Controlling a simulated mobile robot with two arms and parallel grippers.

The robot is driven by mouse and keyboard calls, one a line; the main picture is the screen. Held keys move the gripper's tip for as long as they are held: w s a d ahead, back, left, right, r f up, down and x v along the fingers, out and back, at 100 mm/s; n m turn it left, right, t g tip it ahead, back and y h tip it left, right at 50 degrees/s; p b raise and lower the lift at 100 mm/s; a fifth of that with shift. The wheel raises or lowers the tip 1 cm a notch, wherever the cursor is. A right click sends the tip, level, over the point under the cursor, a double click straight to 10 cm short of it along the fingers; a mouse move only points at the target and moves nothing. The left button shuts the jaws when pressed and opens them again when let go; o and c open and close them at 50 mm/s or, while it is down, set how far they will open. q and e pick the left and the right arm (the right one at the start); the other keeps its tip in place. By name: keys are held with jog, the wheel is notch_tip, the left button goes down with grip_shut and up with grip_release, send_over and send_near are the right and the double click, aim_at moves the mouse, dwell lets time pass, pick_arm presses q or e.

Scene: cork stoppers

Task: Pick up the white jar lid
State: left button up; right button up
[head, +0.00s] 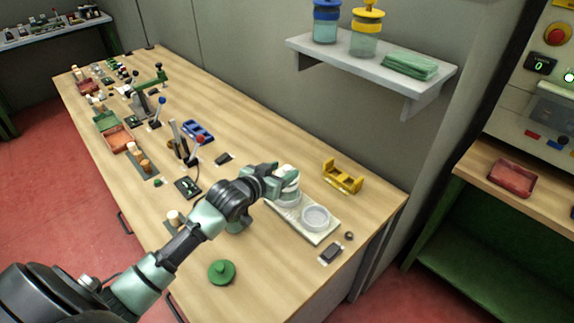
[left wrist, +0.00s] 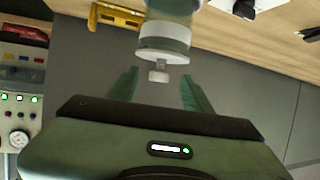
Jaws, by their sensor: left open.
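The white jar lid (left wrist: 163,50), a round cap with a small knob, shows in the left wrist view just beyond my fingertips. It sits on a pale jar (left wrist: 174,8). In the head view the lid (head: 287,171) is on the jar at the far end of a pale tray (head: 322,237), partly hidden by my gripper. My left gripper (head: 276,181) is beside the lid; in the left wrist view its two green fingers (left wrist: 159,82) are apart, with the knob showing between them. Whether they touch the lid cannot be told. My right gripper is not in view.
A round whitish dish (head: 316,217) sits on the tray's near end. A yellow holder (head: 342,177) stands behind to the right. A green knobbed disc (head: 222,272) lies at the front. Levers and a blue rack (head: 198,131) are farther left. A shelf (head: 372,62) hangs above the bench.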

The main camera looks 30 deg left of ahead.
aim_at(290, 166)
pick_arm(q)
jog(key=shift+w+d, duration=0.2)
jog(key=shift+d, duration=0.1)
jog(key=shift+w+p, duration=0.6)
jog(key=shift+w, duration=0.1)
jog(key=x, duration=0.4)
jog(key=shift+s+a+f+p, duration=0.15)
jog(key=shift+a+p, duration=0.1)
jog(key=shift+p, duration=0.15)
grip_shut()
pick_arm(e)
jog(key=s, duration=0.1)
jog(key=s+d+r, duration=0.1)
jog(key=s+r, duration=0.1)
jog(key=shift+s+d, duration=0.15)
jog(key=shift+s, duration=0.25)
